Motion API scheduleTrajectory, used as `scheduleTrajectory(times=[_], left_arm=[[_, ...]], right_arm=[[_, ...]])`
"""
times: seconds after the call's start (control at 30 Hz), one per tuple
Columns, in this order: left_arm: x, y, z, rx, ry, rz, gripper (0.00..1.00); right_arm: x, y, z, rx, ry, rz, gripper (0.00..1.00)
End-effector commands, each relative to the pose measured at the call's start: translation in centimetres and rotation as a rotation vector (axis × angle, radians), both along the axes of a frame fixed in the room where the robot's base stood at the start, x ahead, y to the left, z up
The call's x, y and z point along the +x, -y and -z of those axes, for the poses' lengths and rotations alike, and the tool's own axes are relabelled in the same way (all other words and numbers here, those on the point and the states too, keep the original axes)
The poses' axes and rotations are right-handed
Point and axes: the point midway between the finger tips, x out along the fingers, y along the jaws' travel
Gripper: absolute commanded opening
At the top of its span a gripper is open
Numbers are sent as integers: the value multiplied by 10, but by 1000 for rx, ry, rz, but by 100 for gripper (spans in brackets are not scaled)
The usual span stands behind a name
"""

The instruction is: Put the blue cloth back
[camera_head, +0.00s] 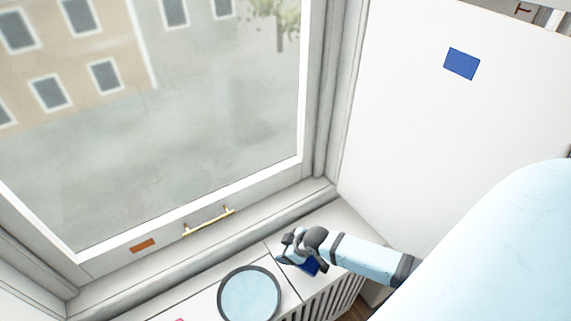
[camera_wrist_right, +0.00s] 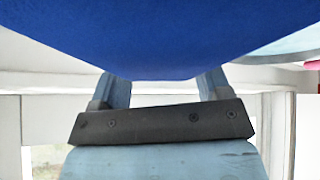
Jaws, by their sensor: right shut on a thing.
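The blue cloth (camera_head: 311,268) shows as a small dark-blue patch just below my right gripper (camera_head: 293,252), over the white sill by the window. In the right wrist view the blue cloth (camera_wrist_right: 165,40) fills the top of the picture and covers the fingertips. My right gripper is shut on it. I cannot tell whether the cloth touches the sill. My left gripper is not in view.
A round, dark-rimmed light-blue thing (camera_head: 249,296) lies on the sill (camera_head: 200,303) left of the gripper. A slatted radiator cover (camera_head: 332,297) is below. The window has a gold handle (camera_head: 208,221) and an orange patch (camera_head: 143,246). A blue rectangle (camera_head: 462,63) is on the white wall.

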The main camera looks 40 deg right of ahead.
Motion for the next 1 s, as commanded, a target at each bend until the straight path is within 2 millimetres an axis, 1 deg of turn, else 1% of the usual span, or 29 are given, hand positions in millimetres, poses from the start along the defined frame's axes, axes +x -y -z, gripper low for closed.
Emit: scheduleTrajectory(times=[0.07,0.13,0.3,0.37,0.43,0.57,0.77,0.8,0.87,0.9,1.0], left_arm=[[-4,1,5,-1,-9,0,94],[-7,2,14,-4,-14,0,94],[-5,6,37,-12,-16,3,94],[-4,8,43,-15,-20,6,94],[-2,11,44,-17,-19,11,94],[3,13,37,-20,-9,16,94],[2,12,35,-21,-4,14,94],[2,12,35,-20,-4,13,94],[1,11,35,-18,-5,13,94],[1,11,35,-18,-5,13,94],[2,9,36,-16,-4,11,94]], right_arm=[[0,0,3,0,1,0,25],[-1,0,10,0,0,0,25],[-5,0,36,0,1,-2,25],[-7,0,42,0,1,-2,25],[-8,0,44,0,1,-3,25],[-8,0,41,0,2,-3,25],[-8,0,44,0,1,-3,25],[-8,0,43,0,1,-3,80],[-8,0,43,0,1,-3,94],[-8,0,43,0,1,-3,96],[-8,0,43,0,1,-3,96]])
